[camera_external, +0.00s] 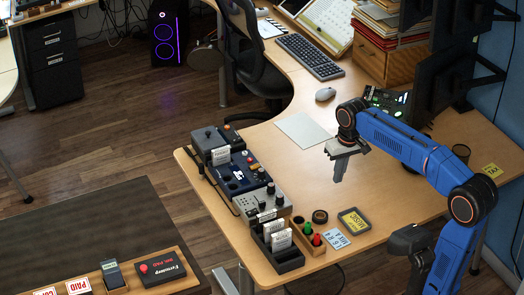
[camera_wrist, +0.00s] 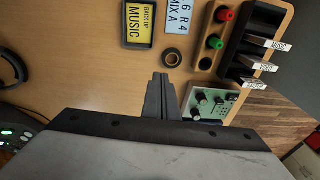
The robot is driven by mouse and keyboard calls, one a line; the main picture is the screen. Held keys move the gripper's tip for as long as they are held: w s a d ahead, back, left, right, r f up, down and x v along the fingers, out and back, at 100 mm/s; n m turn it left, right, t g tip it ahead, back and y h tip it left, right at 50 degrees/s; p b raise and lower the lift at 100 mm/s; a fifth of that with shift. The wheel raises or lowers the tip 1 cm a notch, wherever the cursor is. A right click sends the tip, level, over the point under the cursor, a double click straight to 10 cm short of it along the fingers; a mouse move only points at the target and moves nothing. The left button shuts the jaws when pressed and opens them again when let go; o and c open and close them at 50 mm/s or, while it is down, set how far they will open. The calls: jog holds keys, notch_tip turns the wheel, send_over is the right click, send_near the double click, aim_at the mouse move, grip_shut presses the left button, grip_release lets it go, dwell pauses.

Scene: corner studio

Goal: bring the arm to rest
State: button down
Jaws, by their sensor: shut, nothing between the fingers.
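My blue arm (camera_external: 405,143) reaches in from the right over the wooden desk (camera_external: 290,155). My gripper (camera_external: 338,178) points down above the middle of the desk, apart from everything on it. Its fingers are together and empty. In the wrist view the closed fingers of my gripper (camera_wrist: 160,80) show at the centre, with desk top beyond them.
Left of my gripper stand a blue device (camera_external: 240,173), a grey knobbed box (camera_external: 258,203) and a black card holder (camera_external: 285,259). A mousepad (camera_external: 302,130), mouse (camera_external: 325,94) and keyboard (camera_external: 309,57) lie behind.

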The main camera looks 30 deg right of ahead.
jog(key=s+d+f+t, duration=0.1)
jog(key=s+d+f, duration=0.4)
jog(key=s+f, duration=0.3)
jog(key=s+d+f+t, duration=0.2)
jog(key=s+d+f, duration=0.3)
jog(key=s+f, duration=0.4)
jog(key=s, duration=0.6)
jog(key=shift+d+f+t+h, duration=0.15)
jog(key=shift+t+h, duration=0.15)
jog(key=shift+h, duration=0.1)
jog(key=c, duration=2.4)
grip_release()
jog(key=shift+s, duration=0.1)
jog(key=shift+c, duration=0.2)
